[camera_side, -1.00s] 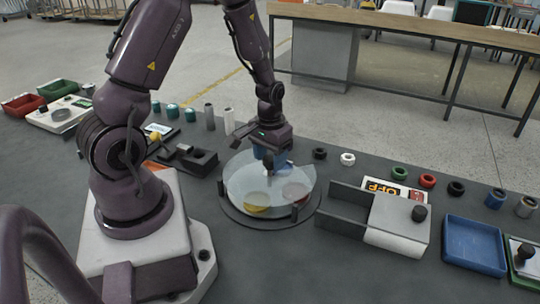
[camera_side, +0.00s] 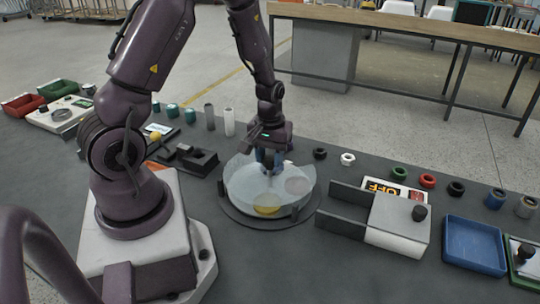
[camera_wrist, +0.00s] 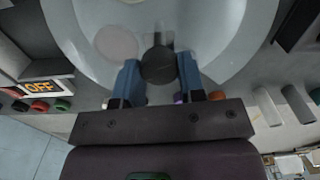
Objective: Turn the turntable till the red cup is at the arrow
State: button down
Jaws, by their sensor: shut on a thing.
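The turntable (camera_side: 235,212) is a round dark base with a pale translucent top (camera_side: 240,190), which fills the top of the wrist view. A yellow round thing (camera_side: 266,210) shows at its front. A pale pinkish round thing (camera_side: 297,186) shows at its right and also in the wrist view (camera_wrist: 116,43); I cannot tell whether it is the red cup. I cannot make out the arrow. My gripper (camera_side: 269,166) is over the back part of the turntable, its blue fingers (camera_wrist: 159,75) shut on a dark round knob (camera_wrist: 158,64).
A grey box with a black knob (camera_side: 398,216) stands close to the right of the turntable, with an OFF sign behind it. A blue tray (camera_side: 475,245) lies farther right. A black fixture (camera_side: 196,160) is to the left. The table in front is clear.

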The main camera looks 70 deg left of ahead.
jog(key=n, duration=0.3)
jog(key=shift+n, duration=0.3)
jog(key=n, duration=0.3)
jog(key=shift+n, duration=0.3)
jog(key=n, duration=0.6)
jog(key=shift+s, duration=0.1)
jog(key=shift+n, duration=0.3)
jog(key=c, duration=0.7)
grip_release()
notch_tip(320, 180, up, 13)
